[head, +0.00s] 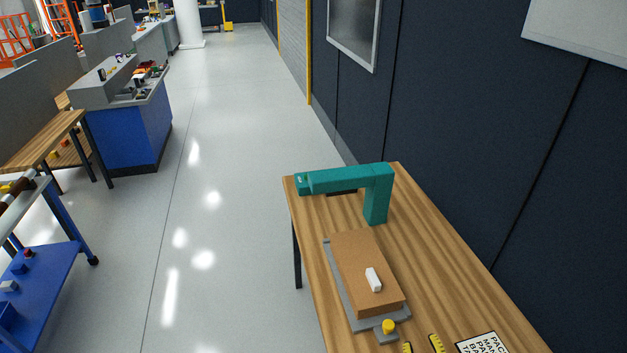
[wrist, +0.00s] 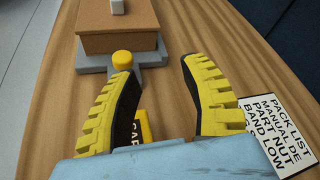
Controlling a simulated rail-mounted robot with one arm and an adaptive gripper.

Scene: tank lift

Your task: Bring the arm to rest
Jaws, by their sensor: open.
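My gripper (wrist: 152,85) is open and empty in the wrist view, with its two yellow-and-black fingers spread above the wooden table (wrist: 215,40). In the head view only the yellow fingertips of my gripper (head: 421,345) show at the bottom edge. A brown box (wrist: 118,22) on a grey base lies just beyond the fingers. A yellow knob (wrist: 122,60) on that base sits close to the left fingertip; I cannot tell whether they touch.
A teal arch-shaped stand (head: 377,195) rises at the table's far end. A white block (head: 373,279) lies on the brown box. A printed pack list (wrist: 282,128) lies right of my gripper. A dark wall (head: 450,120) borders the table's right; open floor (head: 225,150) lies left.

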